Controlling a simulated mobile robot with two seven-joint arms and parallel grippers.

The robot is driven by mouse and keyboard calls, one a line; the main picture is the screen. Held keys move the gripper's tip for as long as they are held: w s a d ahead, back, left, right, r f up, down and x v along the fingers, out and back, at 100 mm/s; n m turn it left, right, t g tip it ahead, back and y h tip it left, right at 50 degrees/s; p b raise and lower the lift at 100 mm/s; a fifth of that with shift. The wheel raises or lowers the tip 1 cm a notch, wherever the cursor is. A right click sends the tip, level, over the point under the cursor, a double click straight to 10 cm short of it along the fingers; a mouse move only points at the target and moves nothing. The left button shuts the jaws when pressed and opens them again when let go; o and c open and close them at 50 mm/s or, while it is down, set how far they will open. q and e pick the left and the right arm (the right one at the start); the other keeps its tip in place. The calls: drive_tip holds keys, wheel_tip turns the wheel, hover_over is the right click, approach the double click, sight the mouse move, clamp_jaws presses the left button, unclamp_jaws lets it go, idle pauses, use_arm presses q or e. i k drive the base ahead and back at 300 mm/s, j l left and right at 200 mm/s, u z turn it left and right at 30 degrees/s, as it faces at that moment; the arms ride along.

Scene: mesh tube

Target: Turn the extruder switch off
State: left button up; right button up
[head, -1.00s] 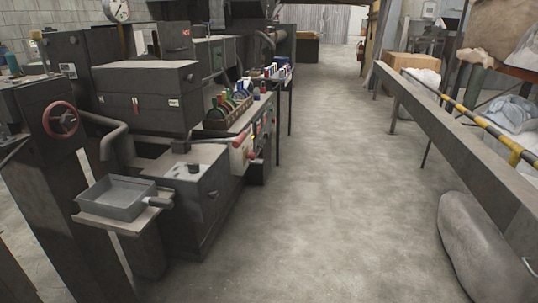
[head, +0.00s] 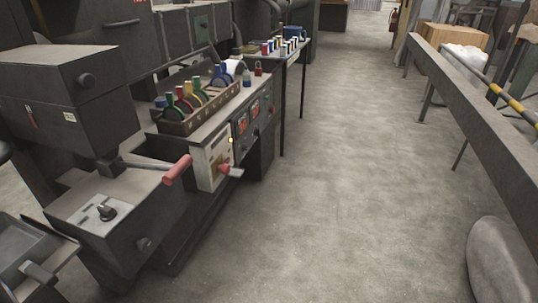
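The dark extruder machine (head: 115,120) stands along the left side of the head view. On its side is a pale switch panel (head: 210,158) with a red-and-grey lever handle (head: 229,171) sticking out to the right and a small yellow light (head: 231,140) at its edge. A longer red-gripped lever (head: 178,170) reaches out in front of the panel. A black knob (head: 106,212) sits on a light plate on the nearer block. I cannot tell for certain which control is the extruder switch, or its setting. Neither of my grippers shows.
A metal pan (head: 25,260) juts out at the lower left. A long grey beam (head: 470,115) and a rounded grey block (head: 500,262) line the right. The aisle floor (head: 340,180) between is clear.

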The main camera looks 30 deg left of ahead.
sight(225, 168)
drive_tip(key=i+u, duration=0.2)
drive_tip(key=i, duration=0.3)
drive_tip(key=i+l+u, duration=0.2)
drive_tip(key=i, duration=0.25)
drive_tip(key=i+l+u, duration=0.2)
drive_tip(key=i, duration=0.3)
drive_tip(key=i+l+u, duration=0.15)
drive_tip(key=u, duration=0.3)
drive_tip(key=i+l+u, duration=0.25)
drive_tip(key=u, duration=0.2)
drive_tip(key=i+l+u, duration=0.15)
drive_tip(key=u, duration=0.3)
drive_tip(key=i+l+u, duration=0.1)
drive_tip(key=l+u, duration=0.3)
